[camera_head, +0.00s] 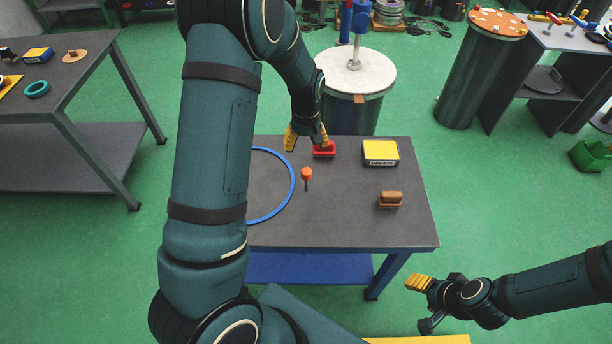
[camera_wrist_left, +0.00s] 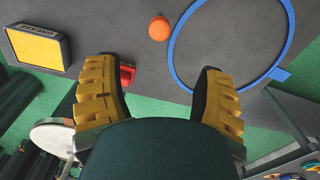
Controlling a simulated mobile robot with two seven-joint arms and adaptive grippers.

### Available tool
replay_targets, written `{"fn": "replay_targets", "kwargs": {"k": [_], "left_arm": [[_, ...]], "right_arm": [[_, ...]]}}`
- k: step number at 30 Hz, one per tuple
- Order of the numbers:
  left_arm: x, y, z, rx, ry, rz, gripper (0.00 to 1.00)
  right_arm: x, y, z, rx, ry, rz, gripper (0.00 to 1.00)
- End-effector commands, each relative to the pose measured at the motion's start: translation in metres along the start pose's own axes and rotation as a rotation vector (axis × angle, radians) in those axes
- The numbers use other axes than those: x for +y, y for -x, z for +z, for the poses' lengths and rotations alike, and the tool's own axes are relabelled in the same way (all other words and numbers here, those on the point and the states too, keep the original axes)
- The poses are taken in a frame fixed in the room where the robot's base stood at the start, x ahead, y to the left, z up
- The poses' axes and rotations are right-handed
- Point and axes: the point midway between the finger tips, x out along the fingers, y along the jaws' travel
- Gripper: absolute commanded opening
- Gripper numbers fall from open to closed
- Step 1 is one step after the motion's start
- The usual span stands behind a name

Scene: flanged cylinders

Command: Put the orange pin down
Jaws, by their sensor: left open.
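The orange pin (camera_head: 307,175) has a round orange head and a short dark shaft. It appears upright on the grey table top, just right of the blue ring (camera_head: 291,190) and outside it. In the left wrist view the pin (camera_wrist_left: 159,28) shows as an orange ball beyond the fingertips. My left gripper (camera_head: 307,139) is open and empty over the table's far edge, behind the pin and apart from it. Its two yellow fingers are spread wide in the left wrist view (camera_wrist_left: 165,85). My right gripper (camera_head: 420,302) is low at the right, off the table, with its fingers apart and nothing visible between them.
A red object (camera_head: 324,151) lies close to my left gripper's finger. A yellow-topped box (camera_head: 380,152) and a brown block (camera_head: 390,199) stand on the table's right side. A white-topped drum (camera_head: 358,72) stands behind the table. The table's front middle is clear.

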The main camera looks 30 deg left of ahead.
Motion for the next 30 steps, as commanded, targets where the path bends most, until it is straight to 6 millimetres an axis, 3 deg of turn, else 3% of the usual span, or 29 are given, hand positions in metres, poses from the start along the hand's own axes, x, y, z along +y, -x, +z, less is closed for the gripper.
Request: {"fn": "replay_targets", "kwargs": {"k": [3,7,16,24,30], "left_arm": [[-0.001,-0.027,0.001,-0.004,-0.001,-0.002,0.69],[0.000,-0.048,0.001,-0.003,-0.002,-0.001,0.69],[0.000,-0.070,0.002,-0.002,-0.002,0.001,0.69],[0.001,-0.107,0.003,-0.003,-0.002,0.000,0.69],[0.001,-0.115,0.003,-0.001,-0.003,0.002,0.69]], "right_arm": [[0.001,-0.002,0.000,0.000,0.000,0.001,0.57],[0.001,-0.004,0.000,0.000,0.000,0.001,0.57],[0.001,-0.004,0.001,0.000,0.000,0.001,0.57],[0.001,-0.003,0.001,0.000,0.000,0.001,0.57],[0.001,-0.003,0.001,0.000,0.000,0.001,0.57]]}}
